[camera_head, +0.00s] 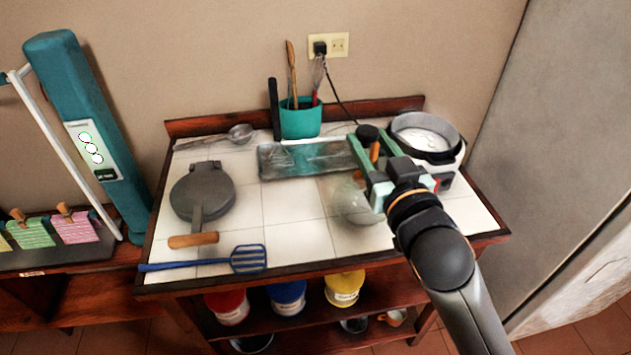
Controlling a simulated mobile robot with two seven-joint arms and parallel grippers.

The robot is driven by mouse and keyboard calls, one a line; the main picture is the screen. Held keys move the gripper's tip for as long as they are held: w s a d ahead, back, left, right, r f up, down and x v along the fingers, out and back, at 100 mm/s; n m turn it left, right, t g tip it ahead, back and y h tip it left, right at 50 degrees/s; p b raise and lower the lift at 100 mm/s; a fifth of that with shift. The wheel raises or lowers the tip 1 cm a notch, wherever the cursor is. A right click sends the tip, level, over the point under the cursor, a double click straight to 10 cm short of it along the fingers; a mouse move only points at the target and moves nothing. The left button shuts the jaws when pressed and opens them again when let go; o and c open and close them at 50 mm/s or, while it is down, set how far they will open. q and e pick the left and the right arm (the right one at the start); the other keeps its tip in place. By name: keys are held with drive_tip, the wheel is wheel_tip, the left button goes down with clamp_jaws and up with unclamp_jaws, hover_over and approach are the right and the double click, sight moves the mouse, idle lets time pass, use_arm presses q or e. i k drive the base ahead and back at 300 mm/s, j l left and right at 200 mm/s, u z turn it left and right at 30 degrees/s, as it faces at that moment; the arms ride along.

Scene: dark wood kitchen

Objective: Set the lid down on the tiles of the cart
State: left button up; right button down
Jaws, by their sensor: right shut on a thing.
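The lid (355,204) looks like a clear glass dome and shows just left of my right gripper, over the right part of the cart's white tiles (288,205). My right gripper (366,162) is shut, with its green fingers over the right side of the cart. The fingers and wrist hide the grip and part of the lid. I cannot tell whether the lid's rim touches the tiles. A dark round knob (367,133) shows at the fingers' far end; I cannot tell what it belongs to. My left gripper is not in view.
A round white appliance (425,135) with an open top stands at the back right. A glassy teal tray (305,158), a teal utensil pot (300,118) and a ladle (240,133) are at the back. A grey waffle iron (202,192) and blue spatula (248,259) lie left. Front-middle tiles are clear.

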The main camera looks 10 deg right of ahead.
sight(287, 231)
drive_tip(key=j+z, duration=0.25)
drive_tip(key=j, duration=0.45)
drive_tip(key=i+j+z, duration=0.15)
drive_tip(key=j, duration=0.2)
drive_tip(key=j+z, duration=0.1)
drive_tip(key=j, duration=0.3)
drive_tip(key=i+j+z, duration=0.3)
drive_tip(key=i+j, duration=0.05)
drive_tip(key=j, duration=0.05)
